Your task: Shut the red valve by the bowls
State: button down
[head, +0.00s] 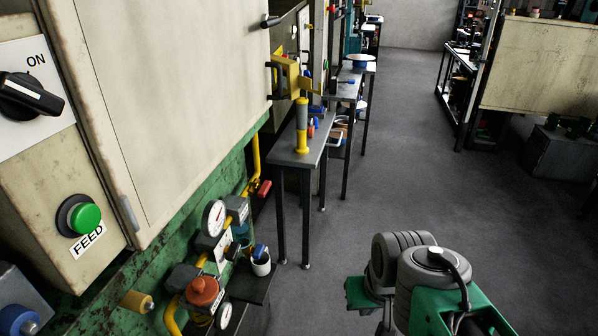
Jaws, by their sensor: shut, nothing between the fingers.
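A red-orange round valve knob (202,292) sits on yellow pipework at the lower left, on the green machine's side. A smaller red handle (264,188) is on a yellow pipe farther up. I cannot tell which one is the valve meant. My arm is at the lower right, well apart from both red parts. My gripper's fingers do not show.
Dial gauges (215,217) and a white cup (261,262) on a dark shelf crowd the pipework. A narrow grey table (297,153) bears a yellow-and-grey cylinder (302,127). A green FEED button (84,218) is at left. The grey floor (420,170) is open in the middle.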

aim_at(263, 189)
jog(key=u, duration=0.1)
jog(key=i, duration=0.85)
jog(key=u, duration=0.55)
